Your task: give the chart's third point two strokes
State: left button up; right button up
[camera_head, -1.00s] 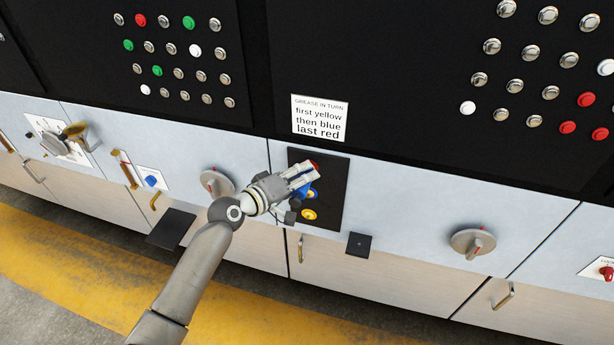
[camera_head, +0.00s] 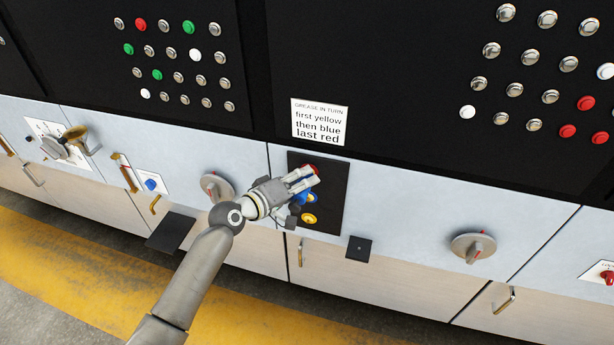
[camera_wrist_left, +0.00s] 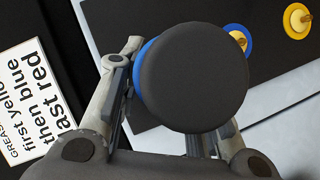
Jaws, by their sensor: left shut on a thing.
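The chart (camera_head: 319,121) reads "grease in turn: first yellow, then blue, last red", so its third point is red. My left gripper (camera_head: 303,181) is at the black panel (camera_head: 331,203), shut on a tool with a round dark end (camera_wrist_left: 195,75) and a blue band behind it. A red spot (camera_head: 314,168) shows just past the fingers in the head view. The yellow point (camera_head: 309,218) is below the gripper, with the blue point (camera_wrist_left: 240,38) between. In the wrist view the tool covers the red point. Whether the tool touches it cannot be told. My right gripper is out of view.
A small dark shelf (camera_head: 358,249) juts out below the panel, and a larger one (camera_head: 171,230) is at the left. Grey dials (camera_head: 216,187) (camera_head: 473,247) flank the panel. Button boards are above.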

aim_at(296, 202)
pick_arm(q)
jog(key=shift+s+a+r+p, duration=0.2)
jog(key=shift+s+p, duration=0.15)
jog(key=shift+s, duration=0.25)
jog(key=shift+s+a+p, duration=0.3)
jog(key=shift+s+p, duration=0.2)
jog(key=shift+s, duration=0.45)
jog(key=shift+s+a+f, duration=0.1)
jog(key=shift+s+a, duration=0.15)
jog(key=shift+s, duration=0.45)
